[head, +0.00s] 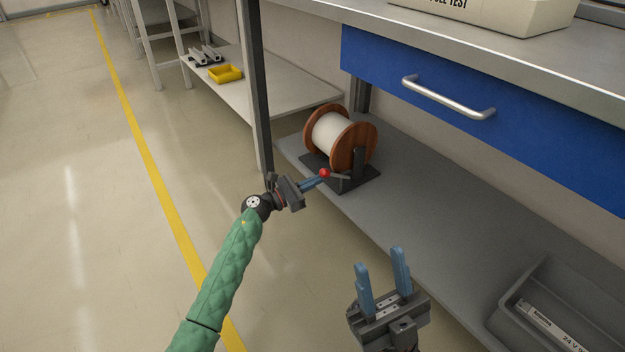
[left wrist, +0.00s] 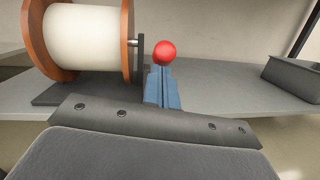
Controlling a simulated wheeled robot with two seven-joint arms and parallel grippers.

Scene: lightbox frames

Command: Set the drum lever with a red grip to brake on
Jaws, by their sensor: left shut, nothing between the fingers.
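The cable drum (head: 341,137) with orange-brown flanges and white winding stands on a dark base on the lower shelf. Its lever's red grip (head: 325,173) is at the front of the drum; a grey lever arm runs right from it to the stand. In the left wrist view the red grip (left wrist: 164,52) sits just beyond the fingertips. My left gripper (head: 321,177) is shut and empty, its blue fingertips at the red grip; I cannot tell whether they touch. The lever shaft is mostly hidden in the wrist view. My right gripper (head: 381,266) is open and empty, in front of the shelf.
The lower grey shelf (head: 415,210) is clear between the drum and a grey bin (head: 555,300) at right. A blue drawer (head: 480,110) with a metal handle is above. A dark table leg (head: 255,90) stands left of the drum.

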